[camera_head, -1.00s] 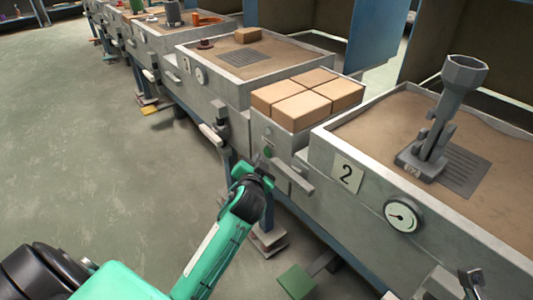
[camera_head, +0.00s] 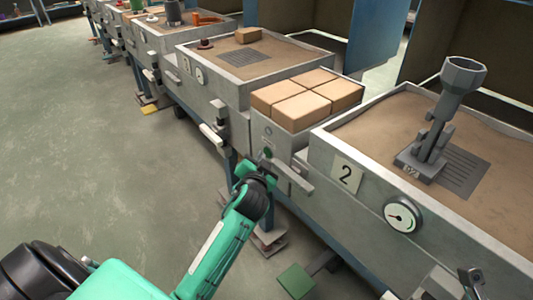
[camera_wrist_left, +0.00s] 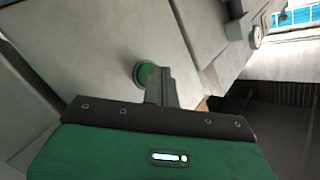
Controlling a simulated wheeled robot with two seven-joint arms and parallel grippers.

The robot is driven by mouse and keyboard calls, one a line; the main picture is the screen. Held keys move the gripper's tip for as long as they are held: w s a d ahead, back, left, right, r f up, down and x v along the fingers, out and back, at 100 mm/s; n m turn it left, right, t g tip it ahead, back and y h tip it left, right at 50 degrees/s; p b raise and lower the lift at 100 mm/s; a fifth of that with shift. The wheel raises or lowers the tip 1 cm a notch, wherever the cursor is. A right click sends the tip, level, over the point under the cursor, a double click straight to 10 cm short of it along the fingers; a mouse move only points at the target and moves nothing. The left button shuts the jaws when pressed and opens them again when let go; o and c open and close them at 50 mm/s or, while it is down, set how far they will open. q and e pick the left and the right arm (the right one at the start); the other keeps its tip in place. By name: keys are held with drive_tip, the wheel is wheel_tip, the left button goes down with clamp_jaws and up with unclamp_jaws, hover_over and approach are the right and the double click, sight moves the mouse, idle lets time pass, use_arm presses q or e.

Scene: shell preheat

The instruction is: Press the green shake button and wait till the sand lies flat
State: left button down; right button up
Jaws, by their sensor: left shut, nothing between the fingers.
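The green shake button (camera_head: 268,152) sits on the grey front panel between the two sand boxes, left of the number 2 plate. In the left wrist view the green button (camera_wrist_left: 143,74) shows in a dark ring, partly hidden by my fingers. My left gripper (camera_head: 264,158) is shut and empty, its tips close to the button; I cannot tell whether they touch it. The shut fingers also show in the left wrist view (camera_wrist_left: 158,80). The sand (camera_head: 385,125) in box 2 looks uneven, higher toward the back edge. My right gripper (camera_head: 471,280) is only partly visible at lower right.
A grey funnel-topped fixture (camera_head: 440,120) stands in box 2 beside a slotted grate. A gauge (camera_head: 402,215) is on its front. Tan bricks (camera_head: 305,100) sit between the boxes. A lever handle (camera_head: 293,178) juts out just right of my left gripper. A green pedal (camera_head: 296,280) is below.

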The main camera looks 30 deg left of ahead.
use_arm(q)
drive_tip(key=shift+w+d, duration=0.1)
drive_tip(key=shift+w, duration=0.2)
drive_tip(key=shift+w+d+r, duration=0.1)
drive_tip(key=shift+w+r, duration=0.1)
drive_tip(key=shift+r, duration=0.1)
idle(0.8)
drive_tip(key=shift+p, duration=0.3)
drive_tip(key=shift+s+p, duration=0.25)
drive_tip(key=shift+p, duration=0.05)
drive_tip(key=shift+s, duration=0.2)
drive_tip(key=shift+s+f, duration=0.15)
drive_tip(key=shift+s, duration=0.05)
